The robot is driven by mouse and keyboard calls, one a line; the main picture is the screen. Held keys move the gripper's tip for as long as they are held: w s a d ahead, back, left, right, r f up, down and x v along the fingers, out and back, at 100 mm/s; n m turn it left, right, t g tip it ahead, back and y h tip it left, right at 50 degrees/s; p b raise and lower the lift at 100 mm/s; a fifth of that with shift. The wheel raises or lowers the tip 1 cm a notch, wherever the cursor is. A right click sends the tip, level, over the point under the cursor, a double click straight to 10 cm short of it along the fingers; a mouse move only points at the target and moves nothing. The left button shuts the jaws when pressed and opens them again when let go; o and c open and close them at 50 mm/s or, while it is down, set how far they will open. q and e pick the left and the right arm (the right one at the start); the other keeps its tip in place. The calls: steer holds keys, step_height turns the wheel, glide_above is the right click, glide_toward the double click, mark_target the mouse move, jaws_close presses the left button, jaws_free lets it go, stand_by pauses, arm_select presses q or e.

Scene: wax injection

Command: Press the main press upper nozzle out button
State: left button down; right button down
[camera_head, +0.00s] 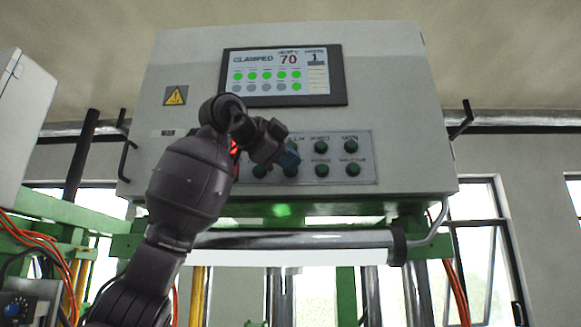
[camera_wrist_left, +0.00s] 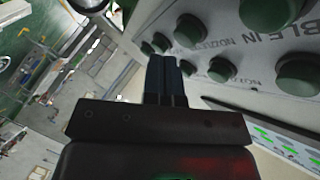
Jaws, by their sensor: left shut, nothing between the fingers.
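The button panel (camera_head: 337,176) is a grey plate with rows of dark green round buttons on the front of the press control box. My left gripper (camera_head: 291,159) is in front of its left half, closed, with dark blue fingertips over the buttons there. In the left wrist view the shut fingers (camera_wrist_left: 165,75) point among several green buttons, with one button (camera_wrist_left: 190,31) just past the tips and another (camera_wrist_left: 188,70) to their right. Contact cannot be told. Lettering such as "NOZZLE" shows in part; I cannot tell which button is upper nozzle out. My right gripper is out of view.
A screen (camera_head: 284,75) above the panel reads "CLAMPED" and 70, with several green dots. A yellow warning sign (camera_head: 175,96) is left of it. A horizontal metal bar (camera_head: 300,239) runs below the box. A white cabinet (camera_head: 20,120) stands at the far left.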

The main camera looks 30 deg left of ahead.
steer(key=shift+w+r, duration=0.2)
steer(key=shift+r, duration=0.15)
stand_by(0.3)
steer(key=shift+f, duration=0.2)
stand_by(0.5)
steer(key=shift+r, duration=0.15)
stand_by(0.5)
arm_select(q)
steer(key=shift+w+a, duration=0.1)
steer(key=shift+w, duration=0.05)
steer(key=shift+w+a, duration=0.15)
steer(key=shift+w, duration=0.1)
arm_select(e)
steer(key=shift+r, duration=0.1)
